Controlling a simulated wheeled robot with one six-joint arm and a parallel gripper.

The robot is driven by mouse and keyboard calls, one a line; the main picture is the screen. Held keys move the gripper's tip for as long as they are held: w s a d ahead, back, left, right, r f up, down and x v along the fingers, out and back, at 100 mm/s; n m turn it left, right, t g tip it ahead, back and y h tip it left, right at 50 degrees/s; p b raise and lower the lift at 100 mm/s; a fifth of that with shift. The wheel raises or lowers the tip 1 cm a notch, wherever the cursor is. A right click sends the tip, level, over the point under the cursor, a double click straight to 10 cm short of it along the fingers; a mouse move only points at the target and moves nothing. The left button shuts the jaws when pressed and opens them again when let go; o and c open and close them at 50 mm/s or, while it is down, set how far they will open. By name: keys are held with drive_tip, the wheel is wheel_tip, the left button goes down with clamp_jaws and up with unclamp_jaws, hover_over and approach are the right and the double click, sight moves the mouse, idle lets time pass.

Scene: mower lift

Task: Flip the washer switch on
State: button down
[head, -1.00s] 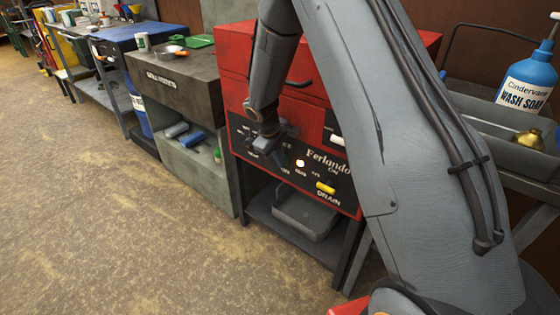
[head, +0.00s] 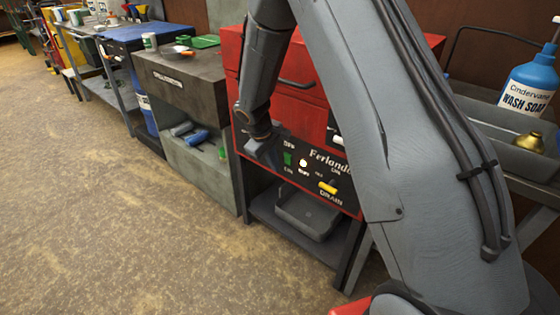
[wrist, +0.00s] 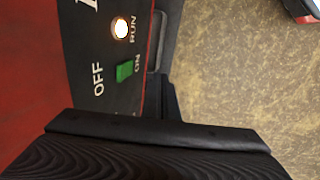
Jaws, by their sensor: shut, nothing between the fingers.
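In the wrist view the green switch (wrist: 124,71) lies close to the ON mark. The round RUN lamp (wrist: 121,28) beside it glows; it also shows in the head view (head: 303,163). My gripper (head: 256,148) is left of the switch, apart from it in the picture. It is shut and empty; its dark end fills the bottom of the wrist view (wrist: 160,140).
A yellow DRAIN control (head: 328,187) is right of the switch. A grey tray (head: 308,214) sits on the shelf below. A dark-topped grey bench (head: 178,78) stands to the left. A wash soap bottle (head: 527,85) stands at right. The floor (head: 100,220) in front is clear.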

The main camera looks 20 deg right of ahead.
drive_tip(key=s+a+v, duration=0.1)
drive_tip(key=v, duration=0.7)
drive_tip(key=shift+a, duration=0.25)
drive_tip(key=shift+r, duration=0.1)
